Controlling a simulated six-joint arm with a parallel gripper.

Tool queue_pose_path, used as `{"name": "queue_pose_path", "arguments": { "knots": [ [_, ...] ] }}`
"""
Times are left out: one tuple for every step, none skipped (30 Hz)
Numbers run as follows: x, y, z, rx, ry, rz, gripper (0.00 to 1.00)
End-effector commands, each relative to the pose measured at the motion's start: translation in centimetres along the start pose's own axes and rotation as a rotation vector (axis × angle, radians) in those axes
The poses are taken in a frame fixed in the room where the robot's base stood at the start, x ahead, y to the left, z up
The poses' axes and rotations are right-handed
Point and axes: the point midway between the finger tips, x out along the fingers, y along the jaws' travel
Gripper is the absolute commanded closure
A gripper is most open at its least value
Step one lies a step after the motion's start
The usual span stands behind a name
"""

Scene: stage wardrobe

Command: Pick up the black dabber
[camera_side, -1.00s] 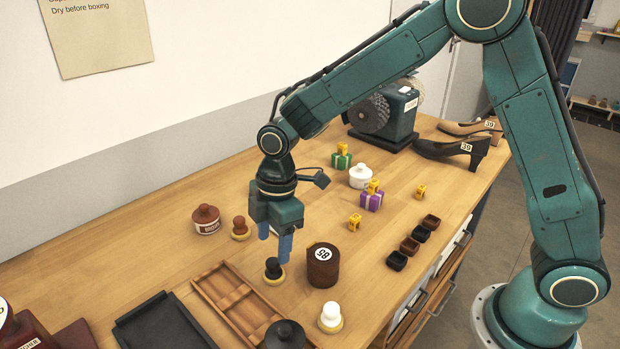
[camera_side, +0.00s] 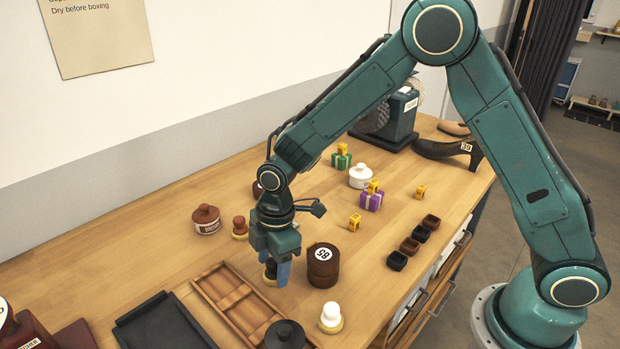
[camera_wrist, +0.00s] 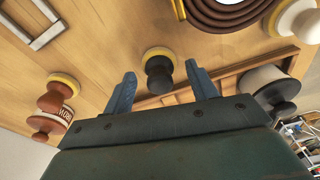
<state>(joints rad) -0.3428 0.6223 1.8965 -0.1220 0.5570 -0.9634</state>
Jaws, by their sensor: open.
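The black dabber (camera_wrist: 159,75) has a dark knob handle and a yellow pad. In the wrist view it lies between and just beyond my gripper's (camera_wrist: 158,82) two blue fingers, with a gap on each side. In the side view the dabber (camera_side: 269,271) is mostly hidden behind the fingers; part of its dark handle and yellow base show. My gripper (camera_side: 277,276) points down over it, open, with nothing held.
A brown dabber (camera_side: 240,228) stands behind left, a white dabber (camera_side: 331,317) in front right. A wooden divided tray (camera_side: 215,292) and a dark lidded pot (camera_side: 285,335) are nearby.

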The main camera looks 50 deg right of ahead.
Motion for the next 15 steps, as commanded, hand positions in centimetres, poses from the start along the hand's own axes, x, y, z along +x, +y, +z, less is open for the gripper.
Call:
{"name": "queue_pose_path", "arguments": {
  "knots": [
    [0.15, -0.03, 0.01, 0.000, -0.001, -0.001, 0.42],
    [0.17, -0.03, 0.01, 0.000, -0.001, -0.001, 0.42],
    [0.17, -0.02, 0.00, 0.000, 0.000, 0.000, 0.42],
    [0.16, -0.02, 0.00, 0.000, 0.000, 0.000, 0.42],
    [0.15, -0.02, 0.00, 0.000, 0.000, 0.000, 0.42],
    [0.14, -0.02, 0.00, 0.000, 0.000, 0.000, 0.42],
    [0.14, -0.02, 0.00, 0.000, 0.000, 0.000, 0.42],
    [0.14, -0.02, 0.00, 0.000, 0.000, 0.000, 0.42],
    [0.13, -0.01, 0.00, 0.000, 0.000, 0.000, 0.42],
    [0.13, -0.01, 0.00, 0.000, 0.000, 0.000, 0.42],
    [0.12, -0.01, 0.00, 0.000, 0.000, 0.000, 0.42],
    [0.12, -0.01, 0.00, 0.000, 0.000, 0.000, 0.42],
    [0.11, -0.01, 0.00, 0.000, 0.000, 0.000, 0.42],
    [0.11, -0.01, 0.00, 0.000, 0.000, 0.000, 0.42],
    [0.11, -0.01, 0.00, 0.000, 0.000, 0.000, 0.42]
  ]
}}
